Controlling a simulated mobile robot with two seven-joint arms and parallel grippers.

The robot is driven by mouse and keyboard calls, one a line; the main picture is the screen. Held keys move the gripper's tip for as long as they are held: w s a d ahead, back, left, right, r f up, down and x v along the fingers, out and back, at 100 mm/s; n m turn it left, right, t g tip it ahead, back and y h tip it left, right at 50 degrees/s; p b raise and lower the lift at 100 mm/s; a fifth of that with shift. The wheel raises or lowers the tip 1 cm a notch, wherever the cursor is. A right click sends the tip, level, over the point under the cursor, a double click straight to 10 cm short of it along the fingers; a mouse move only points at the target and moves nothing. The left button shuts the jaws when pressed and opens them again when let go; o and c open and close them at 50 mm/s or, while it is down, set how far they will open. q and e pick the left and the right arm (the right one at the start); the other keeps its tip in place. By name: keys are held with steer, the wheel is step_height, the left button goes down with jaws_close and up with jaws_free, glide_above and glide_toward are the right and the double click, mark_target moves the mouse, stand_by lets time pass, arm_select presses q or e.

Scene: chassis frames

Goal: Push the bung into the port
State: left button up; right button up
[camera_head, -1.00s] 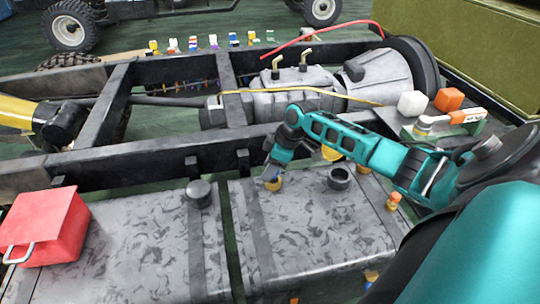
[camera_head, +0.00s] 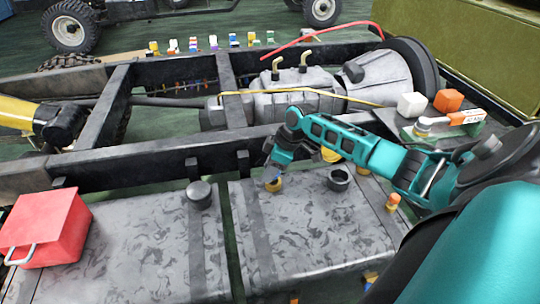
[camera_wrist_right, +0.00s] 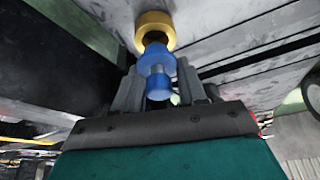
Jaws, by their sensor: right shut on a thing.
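My right gripper (camera_head: 270,172) reaches in from the right and is at the brass port (camera_head: 276,184) on the top of the right grey tank. In the right wrist view its two fingers (camera_wrist_right: 158,88) are shut on a blue bung (camera_wrist_right: 157,62). The bung's far end is at the brass ring of the port (camera_wrist_right: 154,25), roughly in line with it. Some dark opening shows between ring and bung. I cannot tell how far the bung is inside.
A black filler neck (camera_head: 339,179) and an orange-capped fitting (camera_head: 393,201) stand on the same tank. A dark cap (camera_head: 199,194) and a red box (camera_head: 45,228) are on the left tank. The black chassis rail (camera_head: 130,160) runs behind the tanks.

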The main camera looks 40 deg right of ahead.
arm_select(q)
steer(key=shift+r+p, duration=0.3)
steer(key=shift+w+f+b, duration=0.1)
steer(key=shift+f+b, duration=0.45)
steer(key=shift+b, duration=0.05)
arm_select(e)
steer(key=shift+f, duration=0.95)
steer(key=o, duration=1.1)
arm_select(q)
steer(key=a+r+p, duration=0.1)
steer(key=p, duration=0.2)
steer(key=shift+s+a, duration=0.2)
steer(key=shift+s, duration=0.2)
arm_select(e)
steer(key=v, duration=1.3)
steer(key=shift+f, duration=0.1)
